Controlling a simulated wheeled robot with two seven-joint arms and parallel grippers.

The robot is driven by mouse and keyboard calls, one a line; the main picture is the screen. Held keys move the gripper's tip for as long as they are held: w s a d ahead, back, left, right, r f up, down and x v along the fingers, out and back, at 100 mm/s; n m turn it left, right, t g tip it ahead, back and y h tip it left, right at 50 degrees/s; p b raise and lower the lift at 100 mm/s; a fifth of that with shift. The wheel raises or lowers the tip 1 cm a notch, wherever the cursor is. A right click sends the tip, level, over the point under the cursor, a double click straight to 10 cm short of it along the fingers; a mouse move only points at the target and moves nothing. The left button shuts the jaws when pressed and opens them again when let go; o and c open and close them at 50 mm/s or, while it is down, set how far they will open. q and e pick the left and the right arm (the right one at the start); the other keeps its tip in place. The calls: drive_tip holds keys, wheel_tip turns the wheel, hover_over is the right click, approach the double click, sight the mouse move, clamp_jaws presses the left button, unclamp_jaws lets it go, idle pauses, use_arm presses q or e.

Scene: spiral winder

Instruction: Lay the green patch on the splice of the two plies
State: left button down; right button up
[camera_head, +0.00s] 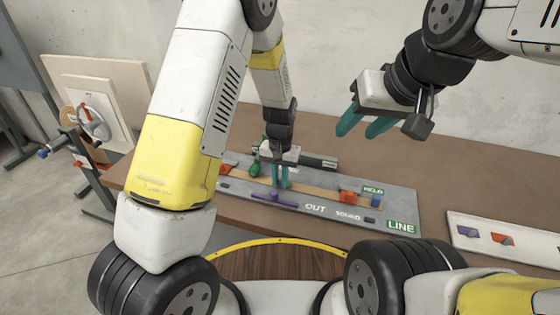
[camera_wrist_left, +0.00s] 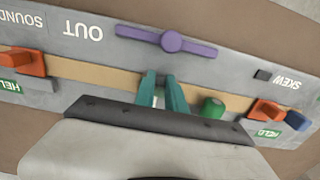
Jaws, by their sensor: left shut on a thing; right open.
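The plies show as a tan strip (camera_head: 318,193) along a grey board (camera_head: 330,211); the strip also crosses the left wrist view (camera_wrist_left: 100,73). I cannot make out the splice. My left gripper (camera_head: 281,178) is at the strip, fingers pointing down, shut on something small. In the left wrist view its teal fingers (camera_wrist_left: 163,92) have a pale gap or piece between them; I cannot tell which. No flat green patch shows clearly. My right gripper (camera_head: 364,122) is open and empty, above the table.
Orange clamps (camera_head: 347,197) (camera_wrist_left: 267,113) stand at the strip's ends, with a blue block (camera_head: 376,201) by one. A purple bar (camera_head: 273,198) lies at the board's front. A white panel (camera_head: 507,244) with purple and orange pieces is at right. The table's back right is clear.

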use_arm(q)
drive_tip(key=c, duration=1.3)
unclamp_jaws()
drive_tip(key=shift+r, duration=0.1)
drive_tip(key=s+a+r+n+t+h, duration=0.1)
drive_tip(key=s+a+r, duration=0.1)
drive_tip(key=r, duration=0.6)
drive_tip(key=s+a+r+t, duration=0.1)
drive_tip(key=s+a+r, duration=0.15)
drive_tip(key=r, duration=0.45)
drive_tip(key=s+a+r+n+h, duration=0.1)
drive_tip(key=s+a+r, duration=0.15)
drive_tip(key=r, duration=0.55)
drive_tip(key=s+a+r+t, duration=0.1)
drive_tip(key=s+a+r, duration=0.1)
drive_tip(key=s, duration=0.2)
drive_tip(key=s+a+r+t, duration=0.1)
drive_tip(key=s+a+r, duration=0.1)
drive_tip(key=s+r, duration=0.1)
drive_tip(key=s+a+r+n+t, duration=0.1)
drive_tip(key=s+a+r+t, duration=0.1)
drive_tip(key=s, duration=0.3)
drive_tip(key=shift+s+a+r, duration=0.3)
drive_tip(key=shift+a+r, duration=0.3)
drive_tip(key=shift+r, duration=0.05)
